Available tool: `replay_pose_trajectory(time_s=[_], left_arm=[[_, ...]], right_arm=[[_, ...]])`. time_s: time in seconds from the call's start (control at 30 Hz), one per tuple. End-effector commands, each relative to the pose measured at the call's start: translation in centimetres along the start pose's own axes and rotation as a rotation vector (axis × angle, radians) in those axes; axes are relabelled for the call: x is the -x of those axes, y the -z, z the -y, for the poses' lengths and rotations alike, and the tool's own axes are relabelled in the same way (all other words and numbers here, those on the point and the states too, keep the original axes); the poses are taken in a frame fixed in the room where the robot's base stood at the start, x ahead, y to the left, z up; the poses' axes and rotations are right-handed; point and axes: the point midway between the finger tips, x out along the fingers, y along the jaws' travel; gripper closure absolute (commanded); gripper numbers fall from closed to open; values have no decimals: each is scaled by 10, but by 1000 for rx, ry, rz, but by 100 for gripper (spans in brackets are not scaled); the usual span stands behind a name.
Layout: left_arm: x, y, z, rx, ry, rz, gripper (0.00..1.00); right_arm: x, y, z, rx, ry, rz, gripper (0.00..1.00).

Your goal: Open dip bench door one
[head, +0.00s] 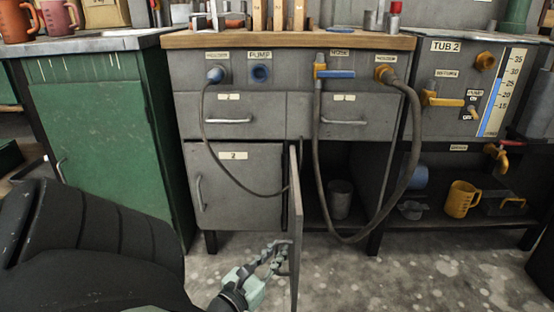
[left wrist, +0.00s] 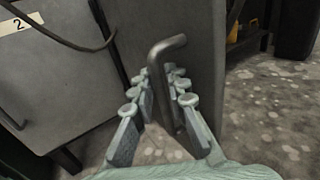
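The dip bench door one (head: 295,225) stands swung open, seen nearly edge-on, jutting toward me from the bench front. Its inner compartment behind shows dark and open. My left gripper (head: 268,262) is low at the left face of this door, by its handle. In the left wrist view the door (left wrist: 190,50) has a bent grey bar handle (left wrist: 163,75). The two fingers of my left gripper (left wrist: 158,100) are apart, one on each side of the handle, with gaps showing between fingers and bar. My right gripper is not in view.
Door two (head: 235,185) is shut on the left. A grey hose (head: 330,225) loops down in front of the open compartment, and a thin cable (head: 215,150) hangs across door two. A grey cup (head: 340,200) and a yellow jug (head: 460,200) stand on low shelves. A green cabinet (head: 105,140) stands left.

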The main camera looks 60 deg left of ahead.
Motion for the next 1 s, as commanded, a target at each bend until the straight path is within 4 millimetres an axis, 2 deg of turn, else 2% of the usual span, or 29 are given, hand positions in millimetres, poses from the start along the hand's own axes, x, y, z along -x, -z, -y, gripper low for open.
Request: replay_pose_trajectory(time_s=[0.1,0.47,0.57,0.8,1.0], left_arm=[[0,-1,0,-1,0,2,70],[6,-1,0,-2,0,2,70],[20,0,0,-2,0,0,70],[72,0,0,-2,0,-2,70],[105,0,0,-2,0,0,70]], right_arm=[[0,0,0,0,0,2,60],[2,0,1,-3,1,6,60],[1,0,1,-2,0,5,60],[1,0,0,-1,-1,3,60],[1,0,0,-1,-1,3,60]])
